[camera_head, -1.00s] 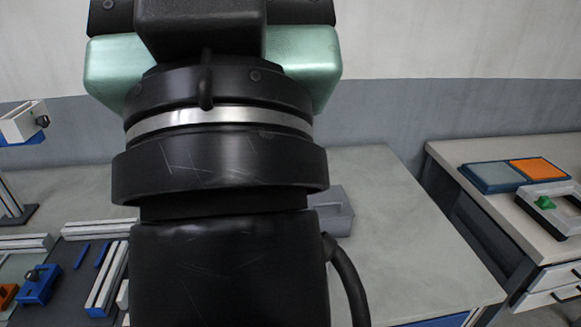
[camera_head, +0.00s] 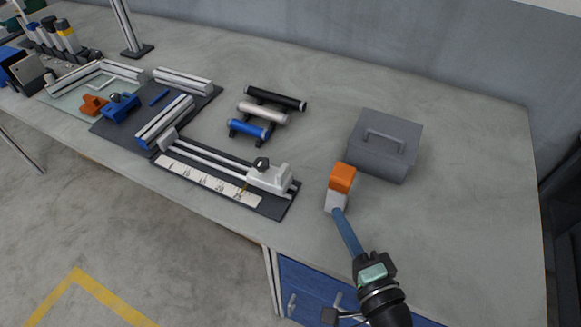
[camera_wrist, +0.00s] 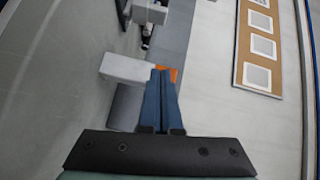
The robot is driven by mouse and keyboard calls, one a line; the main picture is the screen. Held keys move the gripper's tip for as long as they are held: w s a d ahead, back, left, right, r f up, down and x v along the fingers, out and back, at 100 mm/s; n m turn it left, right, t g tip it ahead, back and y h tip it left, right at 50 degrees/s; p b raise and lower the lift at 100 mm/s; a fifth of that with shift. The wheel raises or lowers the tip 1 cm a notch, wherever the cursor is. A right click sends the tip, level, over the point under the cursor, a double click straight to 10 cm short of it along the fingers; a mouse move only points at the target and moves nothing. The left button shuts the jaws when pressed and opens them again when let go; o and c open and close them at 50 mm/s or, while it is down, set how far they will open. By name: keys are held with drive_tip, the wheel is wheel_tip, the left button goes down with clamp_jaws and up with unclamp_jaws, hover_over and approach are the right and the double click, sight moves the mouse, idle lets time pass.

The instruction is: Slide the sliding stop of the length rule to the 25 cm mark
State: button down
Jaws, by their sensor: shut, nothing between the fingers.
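The length rule is a dark base with two pale rails (camera_head: 215,158) and a white scale strip (camera_head: 205,182) along its front side. The numbers on the strip are too small to read. The sliding stop (camera_head: 268,178), a white block with a black knob, sits near the rule's right end. A white block with a dark knob, likely the stop, shows at the top of the wrist view (camera_wrist: 150,12). My gripper (camera_head: 338,211) has long blue fingers, shut and empty, right of the stop and apart from it. Its fingers also show in the wrist view (camera_wrist: 160,76).
An orange and white block (camera_head: 341,180) is right at my fingertips; I cannot tell whether they touch. A grey box with a handle (camera_head: 386,143) stands behind it. Three rollers (camera_head: 263,113) lie behind the rule. Free bench top (camera_head: 470,210) lies to the right.

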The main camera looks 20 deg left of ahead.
sight(287, 170)
drive_tip(key=shift+s+a+f+m+y, duration=0.1)
drive_tip(key=shift+s+a+f+m, duration=0.15)
drive_tip(key=shift+f, duration=0.15)
drive_tip(key=shift+s+a+f+m+y, duration=0.1)
drive_tip(key=shift+s+f+m, duration=0.05)
drive_tip(key=shift+f+m, duration=0.2)
drive_tip(key=shift+s+a+f+m+y, duration=0.1)
drive_tip(key=shift+s+a+f+m, duration=0.1)
drive_tip(key=shift+f, duration=0.25)
drive_tip(key=shift+w+a, duration=0.1)
drive_tip(key=shift+a, duration=0.15)
drive_tip(key=x, duration=0.4)
drive_tip(key=p+x, duration=0.1)
drive_tip(key=x, duration=0.4)
drive_tip(key=shift+w+a+r, duration=0.1)
drive_tip(key=shift+w+r, duration=0.1)
drive_tip(key=shift+w, duration=0.1)
drive_tip(key=shift+s+a+p, duration=0.1)
drive_tip(key=shift+a+p, duration=0.3)
drive_tip(key=shift+a, duration=1.5)
drive_tip(key=shift+f, duration=0.1)
